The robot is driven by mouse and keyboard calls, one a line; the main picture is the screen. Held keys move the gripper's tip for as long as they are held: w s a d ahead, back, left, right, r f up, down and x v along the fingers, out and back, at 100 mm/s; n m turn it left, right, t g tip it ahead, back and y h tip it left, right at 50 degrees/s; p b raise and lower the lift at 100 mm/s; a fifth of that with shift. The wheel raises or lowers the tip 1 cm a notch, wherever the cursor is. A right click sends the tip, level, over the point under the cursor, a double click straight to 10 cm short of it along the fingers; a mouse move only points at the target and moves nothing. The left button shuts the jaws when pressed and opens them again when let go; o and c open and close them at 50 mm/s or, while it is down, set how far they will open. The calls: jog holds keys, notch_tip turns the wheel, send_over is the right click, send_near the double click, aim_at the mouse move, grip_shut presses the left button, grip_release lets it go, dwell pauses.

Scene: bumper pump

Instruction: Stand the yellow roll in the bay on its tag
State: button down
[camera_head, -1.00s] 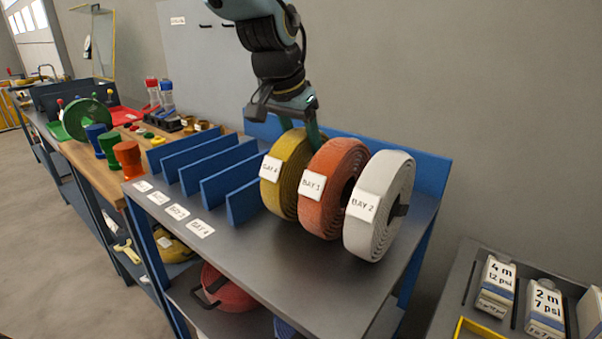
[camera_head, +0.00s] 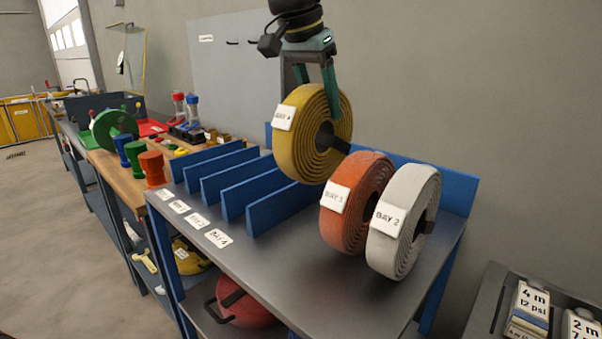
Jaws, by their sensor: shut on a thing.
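The yellow roll (camera_head: 297,128) is a coiled hose with a white tag (camera_head: 284,117) that seems to read BAY 4. It hangs upright above the bench, left of the orange roll. My gripper (camera_head: 324,98) is shut on its upper part from above. Blue dividers (camera_head: 283,206) form bays on the bench. Floor labels lie at their front ends; the nearest label (camera_head: 218,238) reads BAY 4, at the front of the rightmost divider. The yellow roll is higher than and behind this divider in the picture.
The orange roll (camera_head: 338,226), tagged BAY 1, and the white roll (camera_head: 403,247), tagged BAY 2, stand on the grey bench top (camera_head: 345,290) at right. The bench front is clear. A blue back board (camera_head: 455,190) runs behind.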

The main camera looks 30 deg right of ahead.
jog(key=w+a+b, duration=0.2)
jog(key=w+a, duration=0.1)
jog(key=w, duration=0.7)
notch_tip(320, 180, down, 10)
jog(key=p, duration=0.1)
jog(key=shift+r+p, duration=0.25)
jog(key=shift+p, duration=0.15)
jog(key=shift+w+f, duration=0.1)
jog(key=c, duration=0.7)
grip_release()
jog(key=shift+f, duration=0.2)
jog(key=o, duration=0.5)
jog(key=shift+c, duration=0.2)
jog(key=shift+r, duration=0.1)
jog(key=b+v, duration=0.1)
jog(key=v, duration=1.1)
